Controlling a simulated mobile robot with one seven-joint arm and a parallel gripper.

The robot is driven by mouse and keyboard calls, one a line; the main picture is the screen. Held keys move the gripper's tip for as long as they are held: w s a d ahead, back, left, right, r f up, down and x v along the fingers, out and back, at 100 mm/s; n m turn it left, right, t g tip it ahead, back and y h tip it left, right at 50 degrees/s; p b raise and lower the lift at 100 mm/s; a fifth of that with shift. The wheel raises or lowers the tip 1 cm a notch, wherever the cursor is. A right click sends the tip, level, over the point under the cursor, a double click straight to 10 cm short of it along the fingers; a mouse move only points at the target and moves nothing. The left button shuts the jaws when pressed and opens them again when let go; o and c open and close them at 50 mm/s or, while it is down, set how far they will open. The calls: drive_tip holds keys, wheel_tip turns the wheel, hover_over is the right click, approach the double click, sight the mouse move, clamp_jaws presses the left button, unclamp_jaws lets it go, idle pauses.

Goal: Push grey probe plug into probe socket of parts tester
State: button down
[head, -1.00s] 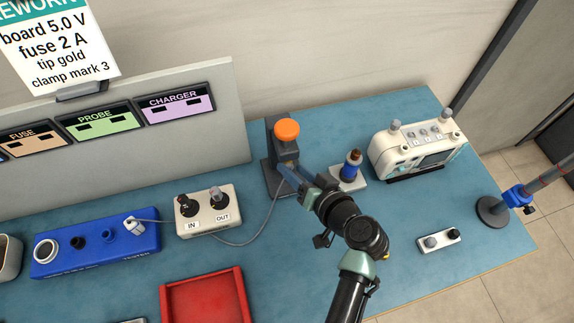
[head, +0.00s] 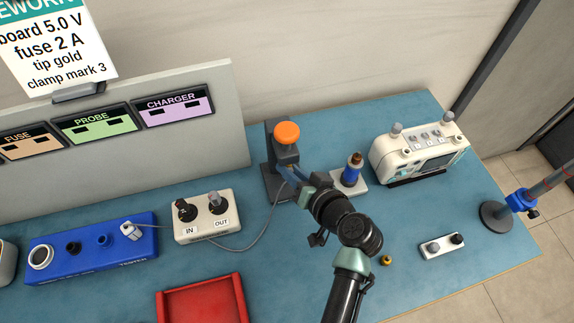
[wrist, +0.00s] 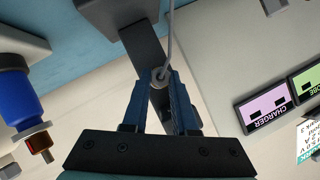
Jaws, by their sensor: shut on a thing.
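My gripper (head: 286,174) is at the dark stand with the orange knob. In the wrist view its blue fingers (wrist: 162,76) are shut on a small grey round plug (wrist: 158,80), which I take for the grey probe plug. A thin grey cable runs from it. The parts tester (head: 95,262) is a blue box at the left in the head view. On its top are a white ring, a black socket, a blue socket and a light grey fitting (head: 131,230) where the cable starts. The held plug is far to the right of the tester. Its tip is hidden.
The dark stand (head: 272,185) is close to my fingers. A blue bottle-like part (head: 351,175) on a white base is just right of them. A small brass piece (head: 387,260) lies right of my arm.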

drive_tip(key=shift+s+d+p, duration=0.1)
drive_tip(key=shift+s+d, duration=0.15)
drive_tip(key=shift+s, duration=0.55)
drive_tip(key=shift+s+d+p, duration=0.15)
drive_tip(key=shift+s+d, duration=0.15)
drive_tip(key=shift+s, duration=0.5)
drive_tip(key=shift+s+d+p, duration=0.1)
drive_tip(key=shift+s+d, duration=0.15)
drive_tip(key=shift+s, duration=0.55)
drive_tip(key=c, duration=1.3)
unclamp_jaws()
clamp_jaws()
